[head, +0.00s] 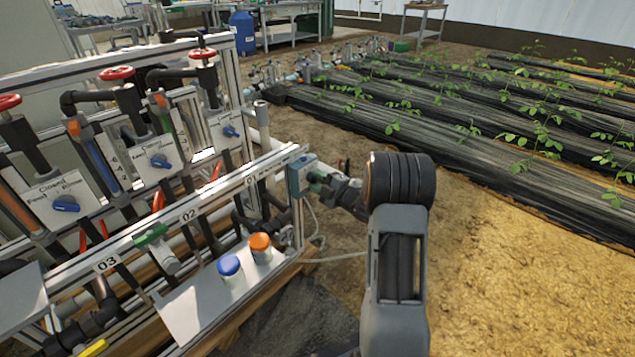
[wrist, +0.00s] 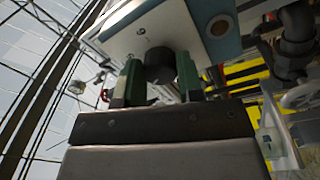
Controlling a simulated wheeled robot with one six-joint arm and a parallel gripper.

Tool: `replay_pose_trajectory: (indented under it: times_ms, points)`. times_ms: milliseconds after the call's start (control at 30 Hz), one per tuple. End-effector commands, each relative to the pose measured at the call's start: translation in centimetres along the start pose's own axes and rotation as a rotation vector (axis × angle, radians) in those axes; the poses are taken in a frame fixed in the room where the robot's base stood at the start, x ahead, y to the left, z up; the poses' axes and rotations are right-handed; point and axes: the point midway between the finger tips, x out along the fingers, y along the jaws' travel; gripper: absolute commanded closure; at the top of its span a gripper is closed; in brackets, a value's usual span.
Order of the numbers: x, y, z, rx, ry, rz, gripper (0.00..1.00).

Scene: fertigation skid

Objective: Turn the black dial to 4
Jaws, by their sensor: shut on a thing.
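The black dial (wrist: 159,66) sits on the white face of a small box (wrist: 130,38) in the wrist view. My gripper (wrist: 155,82) has its two green fingers on either side of the dial and is shut on it. One small printed digit shows above the dial, but I cannot read it surely. The dial's pointer is hidden. In the head view, my gripper (head: 318,178) reaches from the right to the blue-grey box (head: 299,174) at the right end of the skid rail. The dial is hidden there.
The skid's frame carries several blue knobs (head: 158,161), red handwheels (head: 117,73) and pipes left of the box. A shelf holds a blue-capped jar (head: 230,269) and an orange-capped jar (head: 260,248). Bare soil (head: 520,260) lies open to the right, before planted beds (head: 440,110).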

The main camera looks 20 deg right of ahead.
Motion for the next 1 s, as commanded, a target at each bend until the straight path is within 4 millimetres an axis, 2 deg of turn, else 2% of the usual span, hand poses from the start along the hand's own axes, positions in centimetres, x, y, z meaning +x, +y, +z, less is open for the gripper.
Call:
replay_pose_trajectory:
  times_ms: [400,433,667,700,1000]
  points:
    - [0.04,-0.06,-0.11,-0.005,0.004,-0.002,0.89]
    - [0.04,-0.06,-0.11,-0.005,0.004,-0.002,0.65]
    - [0.02,-0.04,-0.06,-0.005,0.002,-0.001,0.43]
    - [0.02,-0.04,-0.05,-0.005,0.002,-0.001,0.4]
    - [-0.38,0.06,0.01,-0.005,-0.001,-0.001,0.4]
